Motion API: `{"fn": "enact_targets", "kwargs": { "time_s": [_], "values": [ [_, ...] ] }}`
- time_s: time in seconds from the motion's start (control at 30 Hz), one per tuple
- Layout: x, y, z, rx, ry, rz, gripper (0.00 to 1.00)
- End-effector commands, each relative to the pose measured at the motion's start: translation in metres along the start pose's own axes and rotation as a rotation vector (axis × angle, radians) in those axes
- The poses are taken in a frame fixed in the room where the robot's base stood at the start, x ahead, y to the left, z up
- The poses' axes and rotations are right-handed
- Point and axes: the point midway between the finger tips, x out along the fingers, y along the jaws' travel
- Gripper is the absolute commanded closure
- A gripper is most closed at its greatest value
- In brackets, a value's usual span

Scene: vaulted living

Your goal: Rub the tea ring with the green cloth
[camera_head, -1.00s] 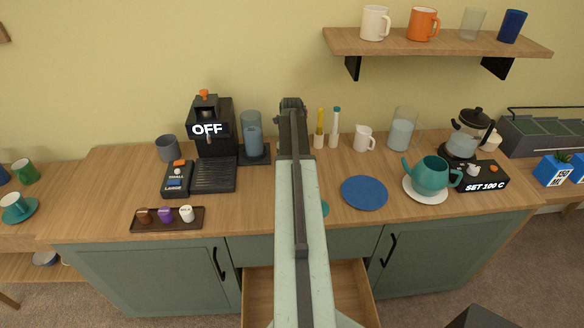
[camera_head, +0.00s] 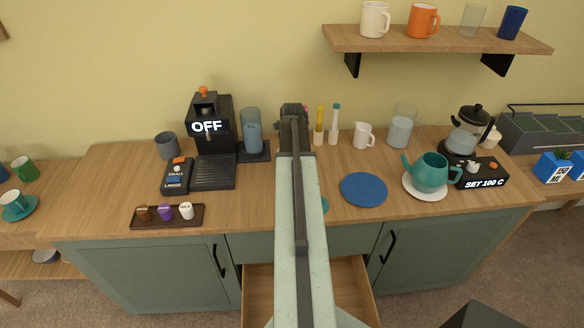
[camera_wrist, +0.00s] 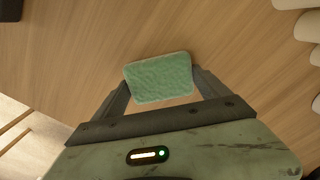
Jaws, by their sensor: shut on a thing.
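The green cloth (camera_wrist: 158,72) is a small, pale green, rounded rectangle in the wrist view. My gripper (camera_wrist: 160,88) is shut on it, with one finger at each side. The wooden counter top (camera_wrist: 85,55) lies beneath. The pictures do not show clearly whether the cloth touches the wood. In the head view my own arm covers the gripper and the cloth. I see no tea ring in either view; the cloth or my arm may hide it.
A blue round mat (camera_head: 364,189) and a teal teapot (camera_head: 431,171) on a white saucer stand right of my arm. A coffee machine (camera_head: 211,130) and a capsule tray (camera_head: 150,222) are left. An open drawer (camera_head: 257,290) juts out below the counter.

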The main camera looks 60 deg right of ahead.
Motion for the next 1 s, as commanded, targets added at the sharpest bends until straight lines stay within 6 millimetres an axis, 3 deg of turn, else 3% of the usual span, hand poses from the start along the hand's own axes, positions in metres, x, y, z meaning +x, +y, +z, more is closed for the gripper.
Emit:
{"fn": "enact_targets", "kwargs": {
  "time_s": [0.7, 1.0],
  "values": [
    [-0.001, 0.037, -0.032, 0.000, 0.001, 0.001, 0.47],
    [-0.002, 0.036, -0.032, 0.000, 0.000, 0.000, 0.47]
  ]
}}
